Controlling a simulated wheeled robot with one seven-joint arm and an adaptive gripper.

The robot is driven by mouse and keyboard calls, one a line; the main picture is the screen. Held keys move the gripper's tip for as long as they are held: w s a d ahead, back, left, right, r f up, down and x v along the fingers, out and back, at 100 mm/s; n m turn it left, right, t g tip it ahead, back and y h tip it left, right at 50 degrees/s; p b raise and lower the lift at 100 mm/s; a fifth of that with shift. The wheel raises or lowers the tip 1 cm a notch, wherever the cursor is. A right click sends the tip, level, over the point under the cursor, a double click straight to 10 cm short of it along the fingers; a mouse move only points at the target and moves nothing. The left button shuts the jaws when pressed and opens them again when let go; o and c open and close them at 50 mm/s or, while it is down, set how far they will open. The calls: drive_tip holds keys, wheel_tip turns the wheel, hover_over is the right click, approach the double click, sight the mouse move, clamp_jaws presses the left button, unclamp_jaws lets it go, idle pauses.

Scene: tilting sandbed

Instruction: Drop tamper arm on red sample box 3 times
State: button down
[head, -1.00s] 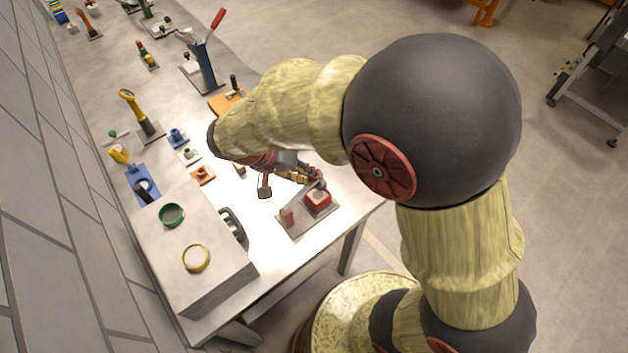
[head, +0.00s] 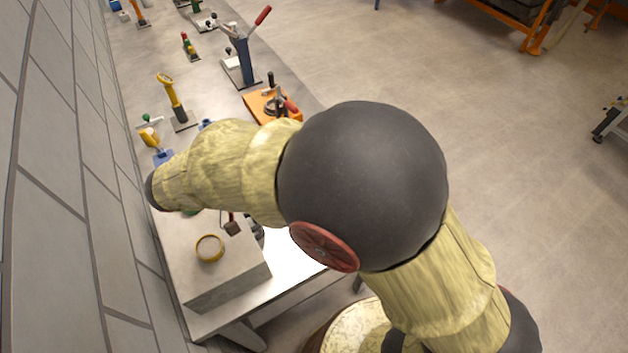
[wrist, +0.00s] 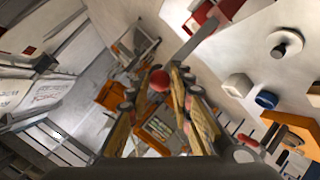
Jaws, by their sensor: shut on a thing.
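In the wrist view my gripper (wrist: 158,88) is shut around the round red knob (wrist: 160,80) of the tamper arm. The tamper arm (wrist: 199,38) is a thin grey bar running from the fingers to the upper right. A red block (wrist: 205,14) shows by its far end; I cannot tell whether it is the red sample box or the arm's hinge post. In the head view my arm hides the gripper and the tamper station.
A grey raised block (head: 195,280) with a yellow ring (head: 210,248) stands at the bench's near end. An orange fixture (head: 262,105), a blue lever stand (head: 243,62) and a yellow-handled tool (head: 172,95) stand farther along. The wall closes the left side. Open floor lies right.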

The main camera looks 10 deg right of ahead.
drive_tip(key=a+f, duration=0.1)
drive_tip(key=s+a, duration=0.1)
drive_tip(key=shift+s+a+f, duration=0.1)
drive_tip(key=shift+a+f, duration=0.2)
drive_tip(key=shift+f, duration=0.1)
idle(0.4)
drive_tip(key=c, duration=2)
unclamp_jaws()
drive_tip(key=shift+o, duration=0.6)
drive_tip(key=shift+w+a+f, duration=0.1)
drive_tip(key=shift+w+a, duration=0.1)
drive_tip(key=shift+w, duration=0.1)
drive_tip(key=shift+r, duration=0.25)
